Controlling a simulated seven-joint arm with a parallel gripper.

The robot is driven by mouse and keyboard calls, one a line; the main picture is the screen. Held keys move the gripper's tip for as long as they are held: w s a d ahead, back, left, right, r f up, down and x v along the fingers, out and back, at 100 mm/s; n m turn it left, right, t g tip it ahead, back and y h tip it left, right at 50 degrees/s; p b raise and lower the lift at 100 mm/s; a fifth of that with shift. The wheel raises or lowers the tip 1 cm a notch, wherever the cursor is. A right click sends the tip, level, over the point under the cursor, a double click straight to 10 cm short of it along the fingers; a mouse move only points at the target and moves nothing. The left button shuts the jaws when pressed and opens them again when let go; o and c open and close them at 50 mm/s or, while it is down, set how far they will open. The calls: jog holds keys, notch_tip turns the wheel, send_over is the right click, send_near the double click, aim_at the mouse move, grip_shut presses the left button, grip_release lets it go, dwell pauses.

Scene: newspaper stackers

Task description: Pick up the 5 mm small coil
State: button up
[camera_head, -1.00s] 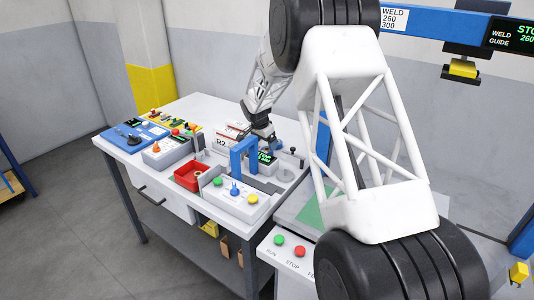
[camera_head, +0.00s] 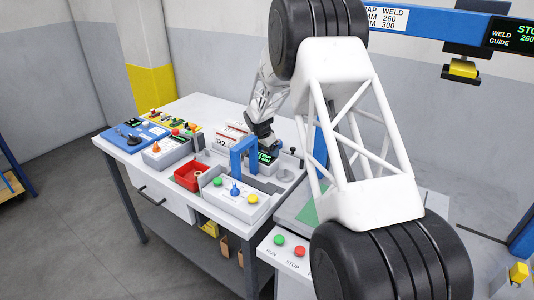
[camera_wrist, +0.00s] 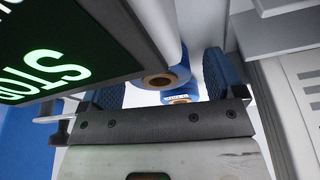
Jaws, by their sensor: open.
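In the wrist view, my gripper (camera_wrist: 163,85) is open, with a blue pad on each finger. Two blue rolls with brown cores show in the space between the fingers: a nearer blue coil (camera_wrist: 173,63), and a second blue coil (camera_wrist: 187,88) with a small white label lower and partly covered by the gripper body. I cannot read the label or tell which is the 5 mm small coil. Neither is visibly gripped. In the head view, my gripper (camera_head: 268,146) is down at the bench behind the blue frame, and its fingertips and the coils are hidden.
A dark display with green STOP letters (camera_wrist: 60,70) stands close at the left of my gripper. Grey and white housings (camera_wrist: 285,30) crowd its right. On the bench (camera_head: 190,108) are a blue frame (camera_head: 236,158), a red bin (camera_head: 190,176) and a button box (camera_head: 236,194).

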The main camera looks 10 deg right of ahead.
jog(key=shift+c, duration=0.2)
jog(key=c, duration=1)
jog(key=shift+r, duration=0.1)
notch_tip(320, 180, up, 10)
dwell(0.6)
